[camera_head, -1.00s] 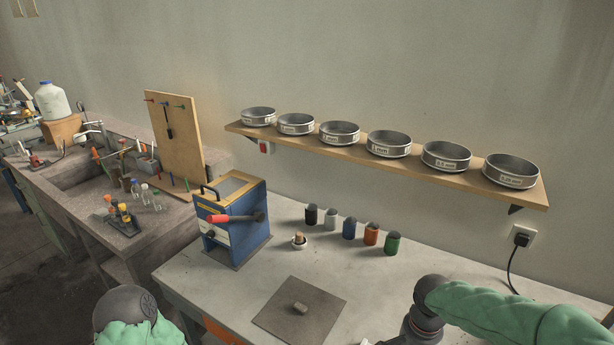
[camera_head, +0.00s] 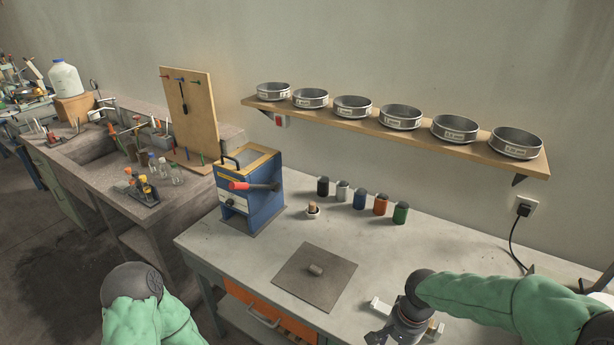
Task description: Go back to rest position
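My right arm, in a green sleeve, comes in from the right over the front right part of the bench (camera_head: 240,268). My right gripper (camera_head: 380,339) is partly visible at the bottom edge, pointing down; its fingertips are not clear, so I cannot tell whether it is open. My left arm shows at the bottom left, in front of the bench, as a green sleeve with a dark joint. My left gripper is out of view.
On the bench stand a blue box device with a red handle (camera_head: 250,187), a dark square mat (camera_head: 300,290) bearing a small grey block (camera_head: 316,269), and several coloured cups (camera_head: 360,199). A wall shelf (camera_head: 365,131) holds several sieves.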

